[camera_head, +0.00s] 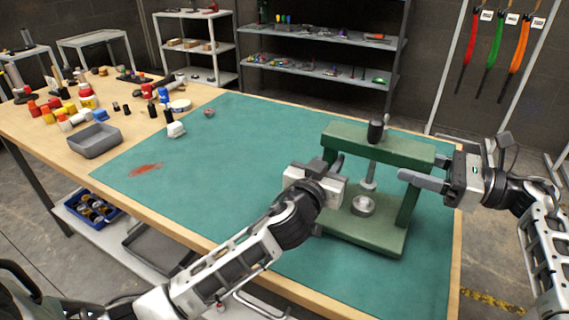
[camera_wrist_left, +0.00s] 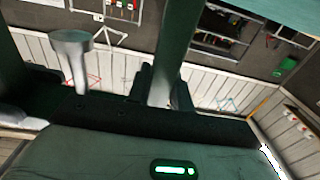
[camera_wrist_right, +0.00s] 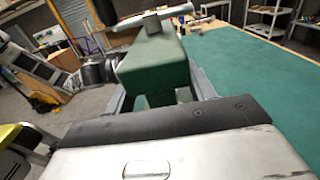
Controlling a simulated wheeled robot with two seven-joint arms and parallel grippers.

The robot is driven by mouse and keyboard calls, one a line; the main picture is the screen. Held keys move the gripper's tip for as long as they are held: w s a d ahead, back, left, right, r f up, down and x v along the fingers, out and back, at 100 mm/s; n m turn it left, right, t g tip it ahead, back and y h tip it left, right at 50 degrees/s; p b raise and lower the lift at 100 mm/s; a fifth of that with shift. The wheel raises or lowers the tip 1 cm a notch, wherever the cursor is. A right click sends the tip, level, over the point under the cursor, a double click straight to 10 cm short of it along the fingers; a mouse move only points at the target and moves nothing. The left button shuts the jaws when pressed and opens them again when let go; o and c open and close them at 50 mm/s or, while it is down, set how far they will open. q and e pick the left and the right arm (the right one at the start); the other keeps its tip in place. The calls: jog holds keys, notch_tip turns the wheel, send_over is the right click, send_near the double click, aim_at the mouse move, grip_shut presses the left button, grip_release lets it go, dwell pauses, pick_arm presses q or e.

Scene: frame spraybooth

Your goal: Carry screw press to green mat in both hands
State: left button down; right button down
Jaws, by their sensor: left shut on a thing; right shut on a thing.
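The green screw press (camera_head: 378,148) stands upright at the right end of the green mat (camera_head: 240,150) in the head view, its base over the mat. Its dark top knob, grey screw and round cup show in the middle. My left gripper (camera_head: 335,172) is shut on the press's left upright, which also shows in the left wrist view (camera_wrist_left: 178,45). My right gripper (camera_head: 436,172) is shut on the press's right side, with a finger on each side of the green frame (camera_wrist_right: 155,68) in the right wrist view. The jaws hide parts of both uprights.
A grey tray (camera_head: 96,141), red and yellow pots and small bottles crowd the table's left end. A white piece (camera_head: 176,130) and a small reddish item (camera_head: 209,113) sit near the mat's far left. The mat's middle is clear. Shelves stand behind.

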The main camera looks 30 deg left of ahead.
pick_arm(q)
jog(key=shift+w+a+f+b, duration=0.1)
jog(key=shift+a+b, duration=0.05)
jog(key=shift+b, duration=0.3)
pick_arm(e)
jog(key=shift+f, duration=0.15)
pick_arm(q)
jog(key=c, duration=1.5)
grip_release()
jog(key=shift+f, duration=0.5)
pick_arm(e)
jog(key=c, duration=0.7)
grip_release()
jog(key=shift+s+f, duration=0.1)
jog(key=shift+f, duration=0.35)
jog(key=shift+c, duration=0.2)
pick_arm(q)
jog(key=shift+o, duration=1.3)
jog(key=shift+s+r, duration=0.2)
jog(key=shift+s, duration=0.1)
pick_arm(e)
jog(key=shift+o, duration=1.1)
jog(key=shift+s+r, duration=0.15)
pick_arm(q)
jog(key=shift+f, duration=0.1)
jog(key=s, duration=1.2)
pick_arm(e)
jog(key=d, duration=1.2)
